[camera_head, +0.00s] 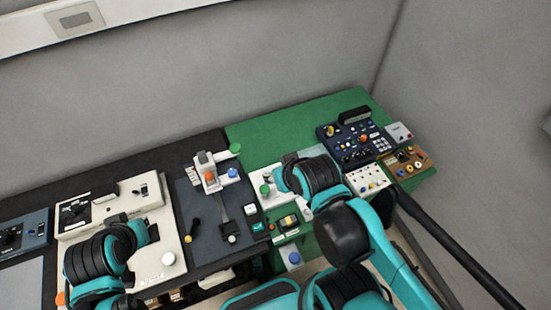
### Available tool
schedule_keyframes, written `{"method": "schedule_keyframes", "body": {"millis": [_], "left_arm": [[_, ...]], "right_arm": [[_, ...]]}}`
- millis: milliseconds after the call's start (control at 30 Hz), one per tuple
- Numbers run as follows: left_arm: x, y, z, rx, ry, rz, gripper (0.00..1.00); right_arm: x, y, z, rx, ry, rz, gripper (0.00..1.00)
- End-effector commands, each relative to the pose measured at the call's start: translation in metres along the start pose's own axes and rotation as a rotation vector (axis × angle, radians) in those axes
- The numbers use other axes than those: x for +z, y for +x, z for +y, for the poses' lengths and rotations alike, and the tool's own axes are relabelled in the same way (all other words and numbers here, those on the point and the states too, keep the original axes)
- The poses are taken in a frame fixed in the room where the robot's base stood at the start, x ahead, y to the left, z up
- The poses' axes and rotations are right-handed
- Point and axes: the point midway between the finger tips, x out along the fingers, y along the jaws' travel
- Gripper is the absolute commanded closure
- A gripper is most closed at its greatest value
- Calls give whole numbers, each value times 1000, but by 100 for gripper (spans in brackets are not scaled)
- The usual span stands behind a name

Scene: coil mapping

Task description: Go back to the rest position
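My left arm, teal with black ringed bands, comes in at the lower left and stands over the front of the cream panel (78,223). My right arm, of the same look, reaches up from the lower right over the green board (262,139). I cannot make out the fingers of either gripper. I see nothing held by either arm. A grey device (205,172) with an orange button and a blue knob stands on the dark panel (188,204) between the arms.
At the right end are a dark blue control panel (351,143), a brown board (418,161) and a white panel (365,178). A dark panel with a dial (20,236) sits at the far left. A grey wall (200,90) stands behind the bench.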

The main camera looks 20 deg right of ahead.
Motion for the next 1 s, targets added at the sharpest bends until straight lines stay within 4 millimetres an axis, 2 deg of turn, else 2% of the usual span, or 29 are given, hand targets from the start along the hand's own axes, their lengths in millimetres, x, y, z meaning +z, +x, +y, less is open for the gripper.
{"method": "schedule_keyframes", "body": {"millis": [167, 267, 600, 700, 800, 1000], "left_arm": [[11, 15, 0, 0, 0, 0, 100], [24, 34, 0, 0, 0, 0, 100], [92, 129, 0, 0, 0, 0, 100], [105, 147, 0, 0, 0, 0, 100], [110, 154, 0, 0, 0, 0, 100], [108, 151, 0, 0, 0, 0, 100]], "right_arm": [[11, 15, 0, 0, 0, -1, 56], [25, 34, 0, 0, 0, -1, 56], [92, 129, 0, 0, 0, -1, 56], [105, 147, 0, 0, 0, -1, 56], [110, 154, 0, 0, 0, -1, 56], [108, 151, 0, 0, 0, -1, 56]]}}
